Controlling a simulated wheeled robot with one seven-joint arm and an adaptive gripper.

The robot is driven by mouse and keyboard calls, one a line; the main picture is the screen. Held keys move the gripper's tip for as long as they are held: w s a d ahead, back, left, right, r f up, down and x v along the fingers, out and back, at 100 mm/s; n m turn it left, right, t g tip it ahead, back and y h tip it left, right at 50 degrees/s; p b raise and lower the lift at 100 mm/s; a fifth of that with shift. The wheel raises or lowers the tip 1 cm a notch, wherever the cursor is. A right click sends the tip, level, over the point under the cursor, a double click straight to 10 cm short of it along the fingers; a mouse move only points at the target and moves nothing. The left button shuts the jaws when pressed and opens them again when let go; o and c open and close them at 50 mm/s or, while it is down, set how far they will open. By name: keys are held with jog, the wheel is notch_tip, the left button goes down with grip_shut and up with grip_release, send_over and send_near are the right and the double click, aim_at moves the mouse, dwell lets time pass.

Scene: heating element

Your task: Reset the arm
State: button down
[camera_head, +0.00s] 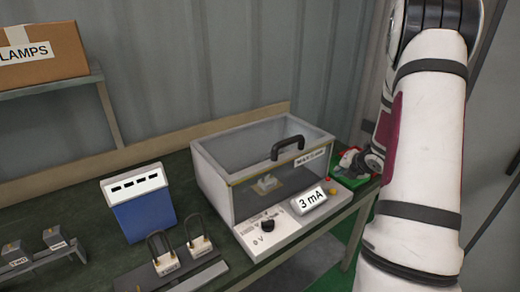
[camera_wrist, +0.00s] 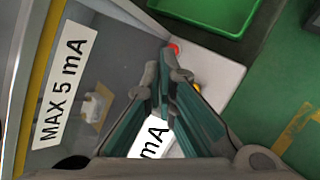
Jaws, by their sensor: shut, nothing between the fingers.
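My arm comes down along the right side of the head view, and my gripper (camera_head: 368,163) is at the right end of the bench, beside the clear box. In the wrist view my gripper (camera_wrist: 166,80) is shut and empty, its fingertips together above the pale panel in front of the box. The clear-walled box (camera_head: 225,185) has a black handle (camera_head: 301,146) on its closed lid. A small white part (camera_head: 267,183) sits inside it, and it also shows in the wrist view (camera_wrist: 97,104). A display (camera_head: 309,202) on the front panel reads "3 mA".
A green tray (camera_wrist: 208,12) lies beyond the box's right end. A red button (camera_wrist: 174,48) is close to my fingertips. A blue box (camera_head: 145,212), two padlock-shaped pieces (camera_head: 165,262) and small blocks (camera_head: 54,239) stand to the left. A "LAMPS" carton (camera_head: 42,55) is on the shelf.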

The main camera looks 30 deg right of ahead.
jog(key=a+r+m+g+h, duration=0.1)
jog(key=a+r+m+h, duration=0.1)
jog(key=a+r+m, duration=1.35)
jog(key=s+a+r+m+g+y, duration=0.1)
jog(key=s+a+r+m+y, duration=0.1)
jog(key=s+a, duration=0.8)
jog(key=s+a+r+m+g+y, duration=0.1)
jog(key=s+a+r+m+y, duration=0.2)
jog(key=s+a, duration=0.8)
jog(key=a+r+m, duration=0.2)
jog(key=a+r, duration=0.1)
jog(key=a, duration=0.2)
jog(key=shift+a+r+g, duration=0.15)
jog(key=shift+a+g, duration=0.05)
jog(key=shift+g, duration=0.1)
jog(key=c, duration=2.3)
grip_release()
jog(key=shift+m, duration=0.25)
